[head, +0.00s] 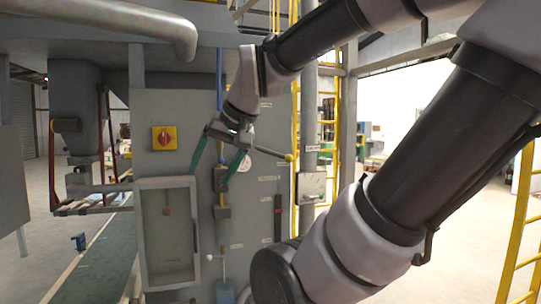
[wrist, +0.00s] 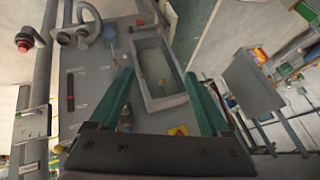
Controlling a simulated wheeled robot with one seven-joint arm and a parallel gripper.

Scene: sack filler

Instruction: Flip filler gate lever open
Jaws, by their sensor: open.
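The filler gate lever appears to be the thin rod with a pale yellow ball knob (head: 289,157) at the right side of the grey cabinet. It runs out to the right, tilted slightly down, and its inner end is hidden near my gripper. My gripper (head: 212,174) is in front of the cabinet, left of the knob, with its two green fingers spread and pointing down. Nothing shows between the fingers. In the wrist view my gripper (wrist: 158,74) is also open, facing the cabinet front. I cannot tell the lever for certain in that view.
The grey cabinet carries a red-and-yellow rotary switch (head: 165,138) and a framed window box (head: 168,232), which also shows in the wrist view (wrist: 183,100). A conveyor belt (head: 106,275) lies at left. Yellow ladder rails (head: 524,205) stand at right. My arm covers much of the right side.

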